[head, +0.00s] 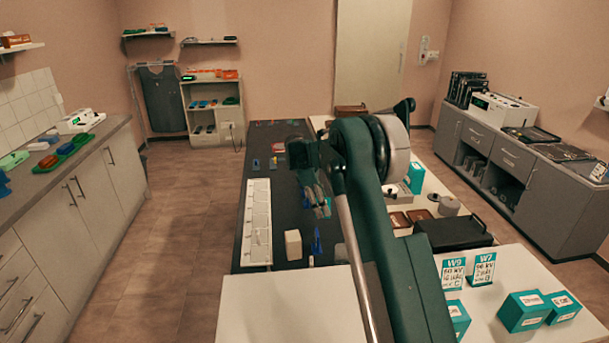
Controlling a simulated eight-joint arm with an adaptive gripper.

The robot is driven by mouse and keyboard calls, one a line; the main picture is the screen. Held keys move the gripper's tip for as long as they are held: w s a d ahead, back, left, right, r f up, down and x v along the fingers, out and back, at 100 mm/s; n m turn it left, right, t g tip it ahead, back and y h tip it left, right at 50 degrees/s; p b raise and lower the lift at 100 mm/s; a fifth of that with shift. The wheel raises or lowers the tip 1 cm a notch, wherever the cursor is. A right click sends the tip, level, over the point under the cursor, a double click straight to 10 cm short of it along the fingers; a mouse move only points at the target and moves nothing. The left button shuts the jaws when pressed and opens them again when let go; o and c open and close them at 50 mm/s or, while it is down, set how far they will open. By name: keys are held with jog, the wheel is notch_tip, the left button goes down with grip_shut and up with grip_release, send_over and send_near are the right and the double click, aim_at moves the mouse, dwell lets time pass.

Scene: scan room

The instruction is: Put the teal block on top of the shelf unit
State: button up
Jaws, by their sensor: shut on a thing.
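My gripper (318,203) hangs over the dark part of the long table in the middle of the head view. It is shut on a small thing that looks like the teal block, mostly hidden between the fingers. The white shelf unit (231,115) stands against the back wall, left of the middle, well beyond my gripper. Its top (207,81) carries orange and dark items with a green glow at the left end. Its compartments hold small blue, red and green things.
A white rack (258,222), a cream block (293,245) and a blue piece (317,244) are on the dark table. Several labelled teal boxes (533,311) stand at right front. Counters line both sides. The floor (187,220) left of the table is clear.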

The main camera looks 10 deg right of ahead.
jog(key=s+d+r+m+g+y, duration=0.1)
jog(key=s+d+m, duration=0.3)
jog(key=s, duration=0.9)
jog(key=s+d+r+m+g+y, duration=0.1)
jog(key=s+d+m+g+y, duration=0.1)
jog(key=s+m, duration=0.9)
jog(key=s+d+y, duration=0.1)
jog(key=s+d, duration=0.1)
jog(key=s, duration=0.1)
jog(key=shift+r+m+g, duration=0.3)
jog(key=shift+r, duration=0.05)
jog(key=shift+w, duration=0.1)
notch_tip(320, 180, up, 12)
jog(key=r, duration=0.1)
jog(key=s+d+m+t+y+p, duration=0.45)
jog(key=s+d+m+t, duration=0.25)
jog(key=s+d+m, duration=1.5)
jog(key=s+d+m+t+h+p, duration=0.2)
jog(key=s+d+m+h, duration=0.25)
jog(key=s+m, duration=0.85)
jog(key=shift+m, duration=0.4)
jog(key=shift+s+f+x, duration=0.1)
jog(key=shift+s+x, duration=0.05)
jog(key=shift+x, duration=0.75)
jog(key=shift+s+f+x, duration=0.1)
jog(key=shift+s+x, duration=0.1)
jog(key=shift+x, duration=0.7)
jog(key=shift+s+x, duration=0.15)
jog(key=shift+x, duration=0.75)
